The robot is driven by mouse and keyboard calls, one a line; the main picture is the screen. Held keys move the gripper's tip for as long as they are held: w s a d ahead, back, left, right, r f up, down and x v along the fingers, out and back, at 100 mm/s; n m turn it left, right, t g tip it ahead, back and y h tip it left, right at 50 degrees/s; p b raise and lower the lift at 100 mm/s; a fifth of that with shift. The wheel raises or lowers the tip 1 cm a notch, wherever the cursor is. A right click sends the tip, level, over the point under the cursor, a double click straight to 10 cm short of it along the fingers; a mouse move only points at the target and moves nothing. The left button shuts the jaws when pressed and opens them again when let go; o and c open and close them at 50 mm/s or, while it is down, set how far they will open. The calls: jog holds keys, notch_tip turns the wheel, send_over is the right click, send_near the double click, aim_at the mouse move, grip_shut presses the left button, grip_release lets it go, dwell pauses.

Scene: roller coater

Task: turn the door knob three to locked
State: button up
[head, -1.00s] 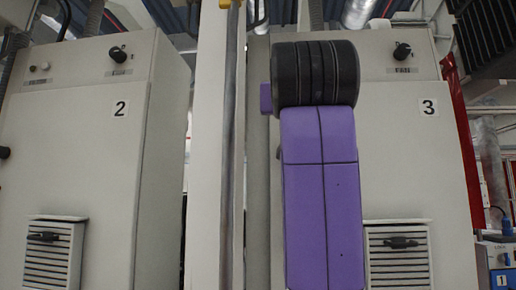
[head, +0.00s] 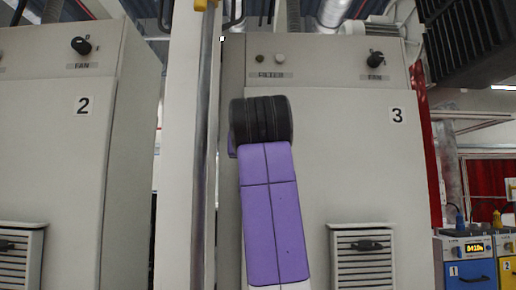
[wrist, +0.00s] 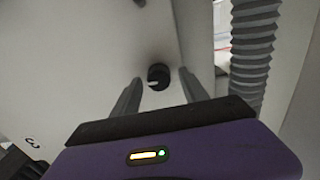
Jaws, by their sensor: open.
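Cabinet three's grey door (head: 330,150) stands right of centre in the head view, with its label "3" (head: 397,115). My purple and black arm covers its left edge and hides the gripper and door knob there. In the wrist view, a round black knob (wrist: 158,76) with a pale mark sits on the door. My gripper (wrist: 160,77) is open, with one grey finger on each side of the knob. Whether the fingertips reach around it or stop short of it is unclear. The label "3" also shows in the wrist view (wrist: 33,143).
A ribbed hose (wrist: 254,50) runs close beside the gripper. A pale post (head: 183,150) separates cabinet three from cabinet two (head: 60,150).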

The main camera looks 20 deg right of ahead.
jog(key=shift+w, duration=0.15)
grip_shut()
